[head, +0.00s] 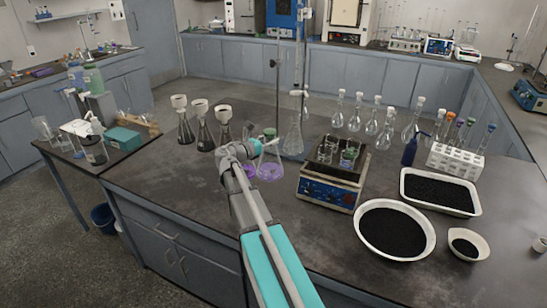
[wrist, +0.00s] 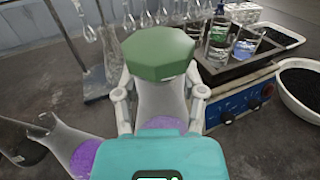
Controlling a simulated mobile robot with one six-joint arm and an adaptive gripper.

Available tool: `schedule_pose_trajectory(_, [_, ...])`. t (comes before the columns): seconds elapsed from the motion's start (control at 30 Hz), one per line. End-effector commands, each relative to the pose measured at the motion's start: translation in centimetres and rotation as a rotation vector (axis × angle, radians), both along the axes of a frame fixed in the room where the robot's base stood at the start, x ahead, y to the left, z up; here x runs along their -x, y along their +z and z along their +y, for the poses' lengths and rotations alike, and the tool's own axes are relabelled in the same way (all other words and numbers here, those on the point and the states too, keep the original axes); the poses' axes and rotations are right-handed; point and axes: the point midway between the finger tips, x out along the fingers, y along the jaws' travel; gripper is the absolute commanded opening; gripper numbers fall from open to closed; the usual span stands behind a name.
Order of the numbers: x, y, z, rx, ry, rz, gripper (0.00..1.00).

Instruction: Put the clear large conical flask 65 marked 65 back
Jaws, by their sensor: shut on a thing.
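A clear conical flask with a green stopper (wrist: 158,54) and purple contents (wrist: 160,123) stands between my gripper's fingers in the wrist view. In the head view this flask (head: 270,166) is partly hidden behind my gripper (head: 256,149). My gripper (wrist: 160,97) is shut on the flask's body, one finger on each side. No 65 marking can be read. I cannot tell whether the flask's base touches the bench. A second conical flask with purple contents (wrist: 78,152) is just to the left, its base also showing in the head view (head: 249,172).
A hotplate (head: 330,191) with several beakers is close on the right. A clear flask on a stand (head: 293,138) is just behind. Dark flasks with white tops (head: 204,138) are at left. Volumetric flasks (head: 372,125) line the back; trays of black grains (head: 395,230) are right. The front bench is clear.

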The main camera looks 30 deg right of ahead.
Motion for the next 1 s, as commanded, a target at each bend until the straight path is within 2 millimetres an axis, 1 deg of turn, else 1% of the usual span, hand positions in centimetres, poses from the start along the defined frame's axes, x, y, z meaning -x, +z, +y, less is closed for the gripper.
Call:
schedule_pose_trajectory(0.03, [-1.0, -0.8, -0.8, 0.001, -0.002, 0.001, 0.00])
schedule_pose_trajectory(0.13, [-2.2, -1.5, -1.8, 0.001, -0.003, 0.001, 0.00])
schedule_pose_trajectory(0.4, [-3.6, -4.1, -3.1, 0.001, -0.001, 0.001, 0.00])
schedule_pose_trajectory(0.6, [-4.5, -5.6, -4.1, 0.001, -0.002, 0.001, 0.00])
schedule_pose_trajectory(0.77, [-4.9, -6.1, -4.4, 0.001, -0.002, 0.001, 0.00])
schedule_pose_trajectory(1.0, [-4.9, -6.0, -4.5, 0.001, -0.002, 0.001, 0.00])
